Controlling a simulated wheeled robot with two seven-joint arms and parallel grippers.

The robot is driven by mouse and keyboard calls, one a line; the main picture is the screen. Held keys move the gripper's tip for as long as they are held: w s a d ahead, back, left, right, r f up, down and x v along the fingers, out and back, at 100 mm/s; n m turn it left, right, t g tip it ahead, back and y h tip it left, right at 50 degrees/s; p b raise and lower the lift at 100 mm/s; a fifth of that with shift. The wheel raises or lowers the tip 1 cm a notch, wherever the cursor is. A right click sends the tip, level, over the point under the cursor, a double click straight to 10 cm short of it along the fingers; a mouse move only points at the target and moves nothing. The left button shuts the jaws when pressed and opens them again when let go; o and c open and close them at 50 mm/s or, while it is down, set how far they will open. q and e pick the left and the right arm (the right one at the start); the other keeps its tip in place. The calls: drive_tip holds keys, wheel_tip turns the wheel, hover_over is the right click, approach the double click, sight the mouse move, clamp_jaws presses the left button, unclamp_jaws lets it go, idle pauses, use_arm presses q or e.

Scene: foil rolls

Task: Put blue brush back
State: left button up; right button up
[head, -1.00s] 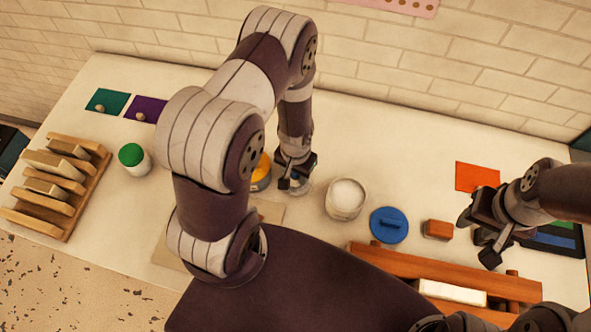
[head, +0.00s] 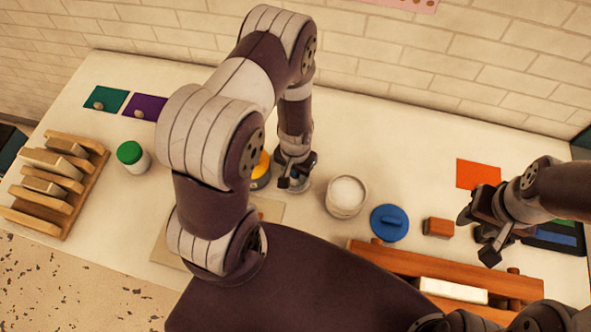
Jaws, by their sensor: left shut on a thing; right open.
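My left gripper (head: 292,182) points down over the table, beside a yellow-topped jar (head: 261,167). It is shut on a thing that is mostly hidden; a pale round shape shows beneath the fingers. I cannot make out a blue brush for certain. A blue round piece with a raised handle (head: 389,222) lies on the table right of a white-filled jar (head: 346,196). My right gripper (head: 478,236) is open and empty, above the table near a dark tray with green and blue strips (head: 545,240).
A wooden rack (head: 95,182) stands at the left, with a green-capped jar (head: 132,157) beside it. An orange-brown block (head: 438,228) sits by the blue piece. A wooden frame with a white roll (head: 452,290) is at the front right.

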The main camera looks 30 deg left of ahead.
use_arm(q)
drive_tip(key=shift+f+b, duration=0.3)
drive_tip(key=shift+f, duration=0.15)
idle(0.4)
drive_tip(key=o, duration=1.6)
drive_tip(key=shift+r, duration=0.15)
wheel_tip(320, 180, up, 9)
drive_tip(key=p, duration=0.8)
